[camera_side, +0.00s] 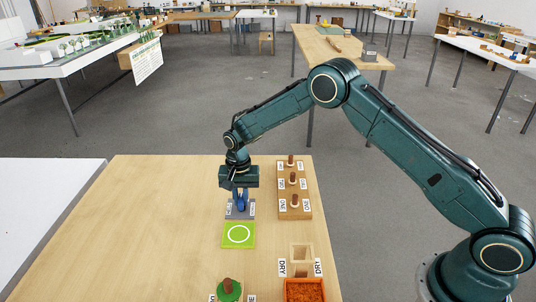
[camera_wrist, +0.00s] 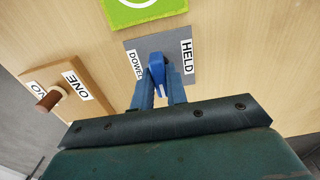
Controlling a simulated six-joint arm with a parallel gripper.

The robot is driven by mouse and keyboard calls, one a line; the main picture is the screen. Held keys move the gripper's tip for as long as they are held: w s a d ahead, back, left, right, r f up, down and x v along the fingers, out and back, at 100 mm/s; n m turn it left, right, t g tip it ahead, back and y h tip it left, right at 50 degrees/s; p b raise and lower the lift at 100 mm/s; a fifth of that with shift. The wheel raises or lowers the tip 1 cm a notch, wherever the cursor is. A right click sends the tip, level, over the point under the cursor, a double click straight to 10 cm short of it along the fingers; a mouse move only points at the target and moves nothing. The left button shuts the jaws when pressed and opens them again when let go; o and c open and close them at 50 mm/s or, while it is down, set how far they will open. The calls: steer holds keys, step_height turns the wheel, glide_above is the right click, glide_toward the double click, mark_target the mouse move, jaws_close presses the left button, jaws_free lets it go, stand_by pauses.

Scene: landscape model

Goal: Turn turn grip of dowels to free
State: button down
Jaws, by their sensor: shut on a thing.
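My gripper (camera_side: 240,199) points down over a grey plate (camera_side: 232,214) with labels, of which "DOWELS" and "HELD" can be partly read in the wrist view. Its fingers are shut on a blue turn grip (camera_wrist: 157,68) that stands on the plate. The grip is a narrow blue piece, and the fingers hide part of it. The plate also shows in the wrist view (camera_wrist: 205,68). A wooden block (camera_side: 305,209) to the right holds brown dowels (camera_side: 294,200) upright, with labels beside them. One dowel (camera_wrist: 48,102) shows in the wrist view.
A green square with a white ring (camera_side: 239,235) lies just in front of the plate. Nearer are a wooden piece labelled DRY (camera_side: 302,252), an orange-brown tray (camera_side: 305,290) and a green round piece with a brown stem (camera_side: 228,289). The table's left side is clear.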

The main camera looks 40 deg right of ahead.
mark_target(241, 197)
stand_by(0.4)
steer(key=c, duration=1.4)
jaws_free()
steer(key=shift+r, duration=0.15)
step_height(241, 197, up, 14)
steer(key=shift+f, duration=0.2)
steer(key=shift+r, duration=0.1)
